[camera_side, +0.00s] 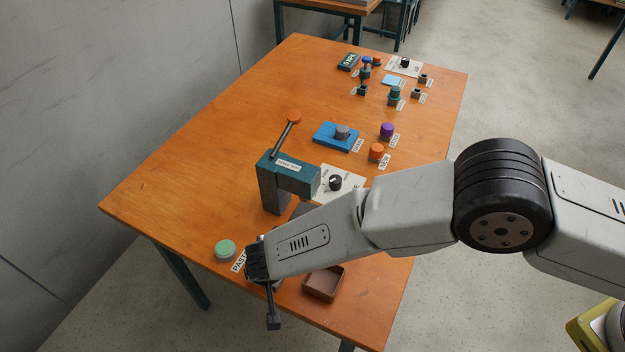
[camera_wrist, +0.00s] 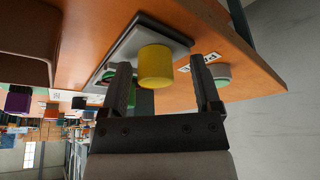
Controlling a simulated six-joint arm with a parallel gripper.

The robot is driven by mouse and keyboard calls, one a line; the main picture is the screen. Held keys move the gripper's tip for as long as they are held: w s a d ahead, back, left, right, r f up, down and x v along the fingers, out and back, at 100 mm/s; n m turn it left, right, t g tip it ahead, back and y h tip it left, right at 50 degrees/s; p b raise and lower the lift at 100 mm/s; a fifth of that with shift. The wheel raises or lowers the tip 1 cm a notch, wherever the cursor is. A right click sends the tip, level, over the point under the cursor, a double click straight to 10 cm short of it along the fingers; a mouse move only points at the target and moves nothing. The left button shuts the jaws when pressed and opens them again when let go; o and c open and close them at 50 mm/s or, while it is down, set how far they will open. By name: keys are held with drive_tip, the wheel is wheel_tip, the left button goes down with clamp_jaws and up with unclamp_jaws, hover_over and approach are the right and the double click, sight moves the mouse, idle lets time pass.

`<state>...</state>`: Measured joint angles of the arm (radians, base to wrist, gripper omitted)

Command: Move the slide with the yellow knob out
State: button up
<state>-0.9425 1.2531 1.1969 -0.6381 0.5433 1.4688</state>
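The yellow knob (camera_wrist: 156,68) is a short cylinder on a light grey slide (camera_wrist: 137,44), which sits on a dark base on the table. In the wrist view the knob shows between the fingertips of my gripper (camera_wrist: 160,78), with a gap on each side. My gripper is open and empty. Whether the fingertips reach level with the knob is hard to tell. In the side view my gripper (camera_side: 268,290) is low at the near end of the table, and my wrist hides the knob and slide.
A green-topped round pad (camera_side: 225,250) with a label stands left of my gripper. A brown open tray (camera_side: 323,284) lies to its right. A teal press (camera_side: 287,178) with an orange-tipped lever stands behind. Several small labelled parts fill the table's far end; the left side is clear.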

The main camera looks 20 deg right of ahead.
drive_tip(key=shift+r, duration=0.15)
drive_tip(key=v, duration=0.7)
drive_tip(key=shift+s+r, duration=0.2)
drive_tip(key=shift+w+d, duration=0.1)
idle(0.4)
drive_tip(key=w+d+r+g, duration=0.1)
drive_tip(key=w+d+r, duration=0.15)
drive_tip(key=d, duration=0.55)
drive_tip(key=w+d+r, duration=0.1)
drive_tip(key=d+r, duration=0.3)
drive_tip(key=d, duration=0.4)
drive_tip(key=w+d+r+g, duration=0.1)
drive_tip(key=d+r, duration=0.2)
drive_tip(key=d, duration=0.6)
drive_tip(key=s+d+r, duration=0.2)
drive_tip(key=s+d, duration=0.4)
drive_tip(key=d, duration=0.3)
drive_tip(key=s+d+r, duration=0.2)
drive_tip(key=s+d, duration=0.4)
drive_tip(key=d, duration=0.4)
drive_tip(key=shift+s+d+r, duration=0.2)
drive_tip(key=shift+s, duration=0.15)
